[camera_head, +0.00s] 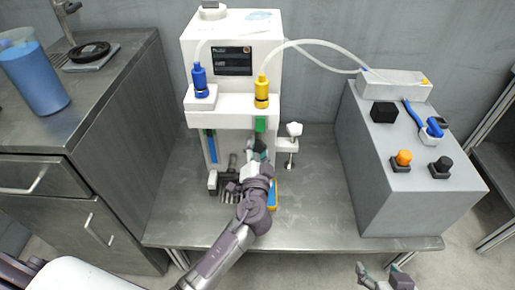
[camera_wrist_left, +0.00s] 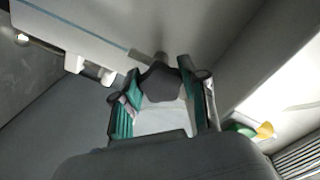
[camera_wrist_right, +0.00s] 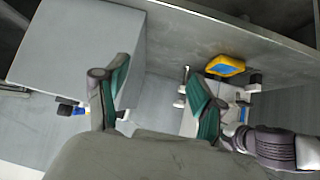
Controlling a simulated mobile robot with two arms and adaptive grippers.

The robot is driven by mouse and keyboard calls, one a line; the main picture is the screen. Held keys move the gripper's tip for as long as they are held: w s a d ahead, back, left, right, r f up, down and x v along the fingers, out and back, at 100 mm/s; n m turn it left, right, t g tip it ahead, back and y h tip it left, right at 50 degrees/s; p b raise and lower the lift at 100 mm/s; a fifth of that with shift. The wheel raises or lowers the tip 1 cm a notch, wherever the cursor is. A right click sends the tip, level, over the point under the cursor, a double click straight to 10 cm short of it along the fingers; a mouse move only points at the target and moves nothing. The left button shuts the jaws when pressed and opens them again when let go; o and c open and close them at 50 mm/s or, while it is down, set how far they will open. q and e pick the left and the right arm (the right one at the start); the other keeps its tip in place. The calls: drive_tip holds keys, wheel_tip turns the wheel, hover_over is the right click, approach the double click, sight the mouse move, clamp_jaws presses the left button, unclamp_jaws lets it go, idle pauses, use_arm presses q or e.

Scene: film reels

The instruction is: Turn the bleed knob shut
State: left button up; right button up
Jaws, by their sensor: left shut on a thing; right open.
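In the left wrist view a dark, many-sided knob (camera_wrist_left: 160,82), which looks like the bleed knob, sits between the green-padded fingers of my left gripper (camera_wrist_left: 158,90). The fingers are shut on its sides. In the head view my left gripper (camera_head: 256,152) reaches under the front ledge of the white machine (camera_head: 232,112), and its own fingers and wrist hide the knob. How far the knob is turned cannot be told. My right gripper (camera_head: 380,276) is at the bottom right of the head view, open and empty; its spread fingers (camera_wrist_right: 157,95) show in the right wrist view.
A grey box (camera_head: 400,195) with orange (camera_head: 402,160) and black (camera_head: 440,167) knobs stands right of the machine. A white clamp (camera_head: 289,143) juts from its right side. A yellow-and-blue item (camera_head: 273,195) lies beside my left arm.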

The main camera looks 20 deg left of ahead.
use_arm(q)
drive_tip(key=shift+m, duration=0.5)
drive_tip(key=m+p, duration=0.2)
drive_tip(key=m, duration=0.5)
drive_tip(key=shift+r, duration=0.2)
drive_tip(key=shift+m+p, duration=0.8)
drive_tip(key=shift+m, duration=0.8)
use_arm(e)
drive_tip(key=s+d+f+g+h, duration=0.1)
drive_tip(key=s+d+f+g, duration=0.1)
drive_tip(key=s+g, duration=0.3)
drive_tip(key=shift+s+d+g, duration=0.3)
drive_tip(key=shift+s+d, duration=0.25)
drive_tip(key=shift+s, duration=1.7)
use_arm(q)
drive_tip(key=o, duration=1.2)
drive_tip(key=shift+c, duration=0.2)
drive_tip(key=v, duration=1.2)
